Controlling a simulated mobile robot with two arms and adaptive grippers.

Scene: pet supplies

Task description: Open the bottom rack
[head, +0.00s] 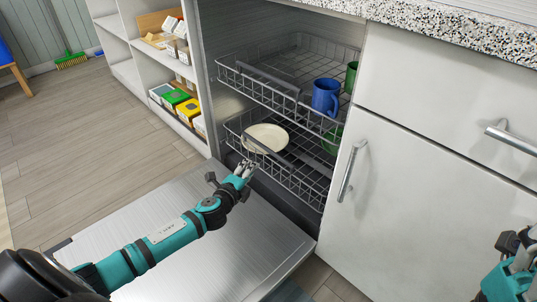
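The bottom rack (308,188) is a dark wire basket low inside the open dishwasher, and a cream plate (266,137) lies in it. Its front edge sits near the dishwasher opening, above the lowered door (240,245). My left gripper (247,166) is just in front of the left part of this rack, close to its front wires. I cannot tell whether it touches them, and its finger gap is too small to read. My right gripper (520,240) is partly in view at the right edge, away from the rack, with its fingertips unclear.
The upper rack (262,92) holds a blue mug (326,97) and overhangs the bottom rack. A green mug (351,77) stands behind it. A white cabinet door with a handle (350,172) is to the right.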

